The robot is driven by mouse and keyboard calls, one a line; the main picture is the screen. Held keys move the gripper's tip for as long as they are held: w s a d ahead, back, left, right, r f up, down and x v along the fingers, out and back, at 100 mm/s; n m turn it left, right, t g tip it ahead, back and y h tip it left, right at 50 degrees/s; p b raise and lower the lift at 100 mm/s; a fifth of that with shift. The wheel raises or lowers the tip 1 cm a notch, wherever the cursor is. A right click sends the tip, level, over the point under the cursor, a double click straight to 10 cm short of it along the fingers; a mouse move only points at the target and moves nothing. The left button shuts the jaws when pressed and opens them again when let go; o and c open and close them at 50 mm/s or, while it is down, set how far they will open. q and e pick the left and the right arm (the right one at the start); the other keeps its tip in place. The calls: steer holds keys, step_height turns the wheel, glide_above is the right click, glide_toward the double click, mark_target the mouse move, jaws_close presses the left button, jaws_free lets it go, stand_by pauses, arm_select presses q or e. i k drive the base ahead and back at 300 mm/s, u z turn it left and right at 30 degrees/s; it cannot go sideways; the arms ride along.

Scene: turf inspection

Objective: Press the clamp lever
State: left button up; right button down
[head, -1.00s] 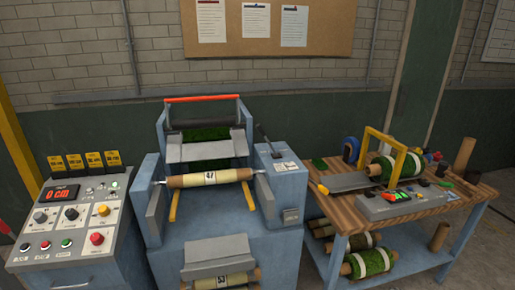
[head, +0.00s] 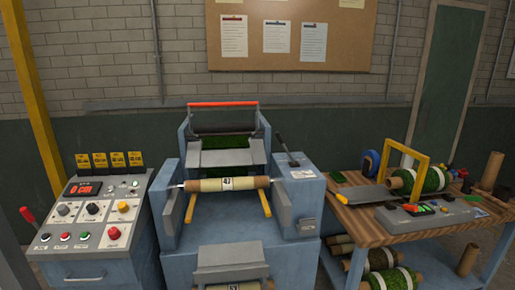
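The machine (head: 230,238) is a blue-grey frame in the middle of the head view. A thin dark lever (head: 282,144) stands tilted on the block at its right side, above a small white label plate; I take it for the clamp lever. A roll marked 47 (head: 227,184) lies across the machine on a rod, in front of a grey plate and green turf. A red-orange bar (head: 222,104) runs across the top. Neither of my grippers shows, and nothing touches the lever.
A control console (head: 90,215) with knobs and coloured buttons stands left of the machine, beside a yellow post (head: 30,85). A wooden workbench (head: 375,226) with turf rolls, a yellow-handled frame and tools stands at the right. A brick wall with a notice board (head: 365,45) is behind.

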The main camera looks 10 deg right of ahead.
mark_target(277, 134)
steer(key=u, duration=0.45)
steer(key=k, duration=0.55)
steer(key=u, duration=1.05)
steer(key=i, duration=1.65)
steer(key=z, duration=0.9)
steer(key=i, duration=0.8)
steer(key=z, duration=0.95)
